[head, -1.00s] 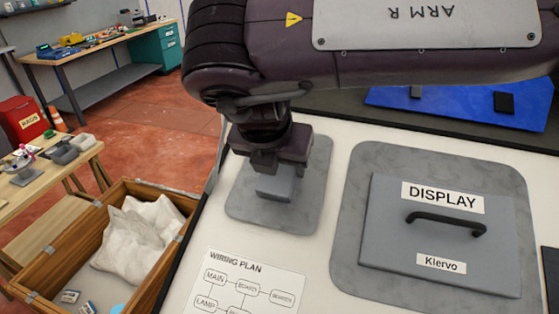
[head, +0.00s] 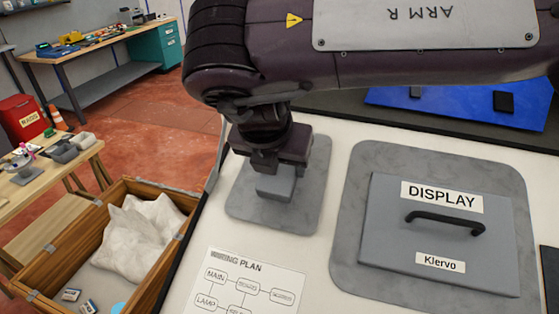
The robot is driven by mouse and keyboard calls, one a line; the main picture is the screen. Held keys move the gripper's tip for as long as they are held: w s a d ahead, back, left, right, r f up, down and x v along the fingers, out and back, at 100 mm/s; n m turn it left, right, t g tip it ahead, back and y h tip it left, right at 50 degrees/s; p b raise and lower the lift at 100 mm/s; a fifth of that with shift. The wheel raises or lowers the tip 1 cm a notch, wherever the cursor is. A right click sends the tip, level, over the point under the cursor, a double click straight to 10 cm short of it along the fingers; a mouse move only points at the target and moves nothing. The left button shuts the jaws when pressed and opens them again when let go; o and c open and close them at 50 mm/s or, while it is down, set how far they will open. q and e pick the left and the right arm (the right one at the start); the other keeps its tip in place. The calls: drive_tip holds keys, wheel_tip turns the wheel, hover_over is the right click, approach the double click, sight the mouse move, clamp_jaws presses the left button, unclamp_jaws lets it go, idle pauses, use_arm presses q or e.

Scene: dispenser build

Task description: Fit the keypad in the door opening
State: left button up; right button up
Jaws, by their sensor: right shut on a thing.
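My right gripper (head: 279,163) points down over a grey mat (head: 298,212) and is shut on a small grey block (head: 275,188). The block is partly hidden by the gripper. I cannot tell whether it touches the mat or whether it is the keypad. No keys show on it. No door opening can be made out. My left gripper is not in view.
A grey panel marked DISPLAY (head: 439,258) with a black handle lies on another grey mat (head: 347,240). A wiring plan sheet (head: 254,283) lies in front. A wooden crate (head: 36,272) stands left. A blue mat (head: 450,103) lies behind my arm.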

drive_tip(key=shift+f, duration=0.3)
drive_tip(key=shift+w, duration=0.1)
idle(0.4)
drive_tip(key=o, duration=1.6)
drive_tip(key=shift+r, duration=0.1)
drive_tip(key=shift+p+v, duration=2.3)
drive_tip(key=shift+v, duration=0.6)
